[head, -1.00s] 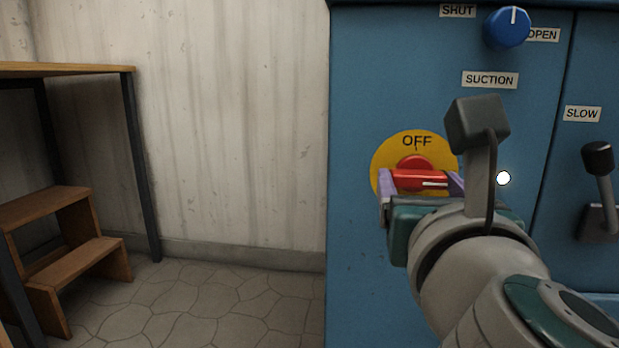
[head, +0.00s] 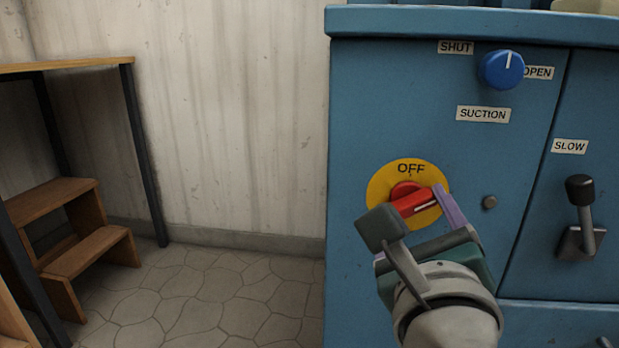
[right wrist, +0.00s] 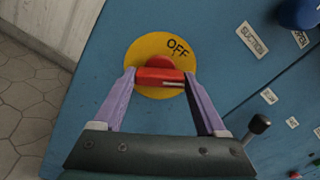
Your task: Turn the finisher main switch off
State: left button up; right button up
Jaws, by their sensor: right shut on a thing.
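The main switch is a red handle (head: 413,202) on a round yellow plate (head: 378,187) marked OFF at its top, on the blue finisher cabinet (head: 350,120). The handle lies tilted, its white-marked end to the right and slightly up, not pointing at OFF. My right gripper (head: 414,200) is shut on the handle. In the right wrist view (right wrist: 160,75) its two purple fingers stand at the handle's two ends. In the head view my wrist hides the left finger. My left gripper is not in view.
A blue knob (head: 502,70) is above, by SHUT and OPEN labels. A black-topped lever (head: 580,215) is at the right. A wooden step stool (head: 75,225) stands left; the floor between is clear.

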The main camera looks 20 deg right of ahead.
jog(key=n+p, duration=0.3)
jog(key=shift+r+n, duration=0.15)
jog(key=shift+n, duration=0.25)
jog(key=n+p, duration=0.2)
jog(key=shift+n, duration=0.4)
jog(key=n+p, duration=0.2)
jog(key=n, duration=0.1)
jog(key=shift+n, duration=0.9)
jog(key=shift+f+n, duration=0.2)
jog(key=shift+n, duration=0.1)
jog(key=o, duration=1.3)
jog(key=shift+p, duration=0.3)
jog(key=p+v, duration=0.1)
jog(key=v, duration=0.9)
jog(key=shift+p, duration=0.35)
